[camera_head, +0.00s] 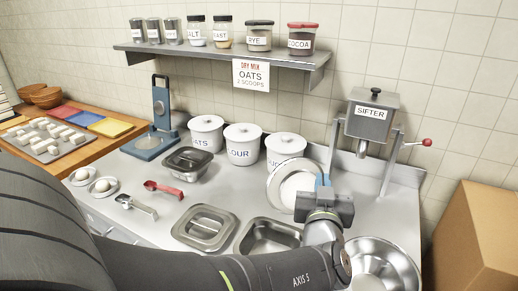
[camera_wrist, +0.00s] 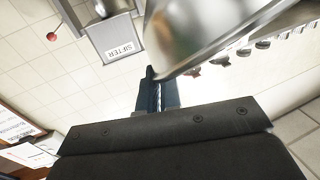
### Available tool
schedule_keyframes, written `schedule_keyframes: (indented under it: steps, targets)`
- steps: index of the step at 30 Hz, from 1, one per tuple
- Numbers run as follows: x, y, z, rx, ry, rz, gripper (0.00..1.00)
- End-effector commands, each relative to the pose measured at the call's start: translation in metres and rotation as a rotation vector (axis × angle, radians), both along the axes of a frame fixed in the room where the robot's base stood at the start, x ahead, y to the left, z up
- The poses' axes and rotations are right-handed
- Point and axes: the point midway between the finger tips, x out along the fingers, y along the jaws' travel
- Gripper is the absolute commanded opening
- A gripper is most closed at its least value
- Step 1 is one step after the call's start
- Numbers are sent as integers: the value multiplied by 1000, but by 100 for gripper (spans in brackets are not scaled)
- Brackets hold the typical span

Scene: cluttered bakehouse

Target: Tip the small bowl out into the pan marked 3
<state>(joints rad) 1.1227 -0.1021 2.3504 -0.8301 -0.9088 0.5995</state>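The small metal bowl (camera_head: 274,181) is tilted steeply above the counter, its open side toward the head camera. Something white, apparently its contents, shows inside. My gripper (camera_head: 322,184) is at the bowl's right edge, shut on its rim. In the wrist view the bowl's shiny side (camera_wrist: 200,35) is beyond my fingers (camera_wrist: 155,92). An open metal pan (camera_head: 268,238) is below the bowl, partly hidden by my arm. A lidded pan (camera_head: 205,228) is left of it, and a dark-topped pan (camera_head: 187,163) is farther back. I see no number 3 on any pan.
A large metal bowl (camera_head: 385,265) stands front right, partly behind my arm. The sifter (camera_head: 370,120) stands back right. White canisters (camera_head: 243,145) line the wall. A red scoop (camera_head: 165,190) and egg cups (camera_head: 102,188) lie left. A cardboard box (camera_head: 480,240) is at right.

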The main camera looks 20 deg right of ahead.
Motion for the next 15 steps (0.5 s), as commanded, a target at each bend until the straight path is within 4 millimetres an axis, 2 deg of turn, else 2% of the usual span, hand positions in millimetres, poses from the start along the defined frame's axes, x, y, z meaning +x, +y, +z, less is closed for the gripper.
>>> schedule_keyframes:
  steps: [5,15]
  targets:
    - [-3,11,10,-156,-42,-1,0]
    - [-10,39,15,-458,-120,0,0]
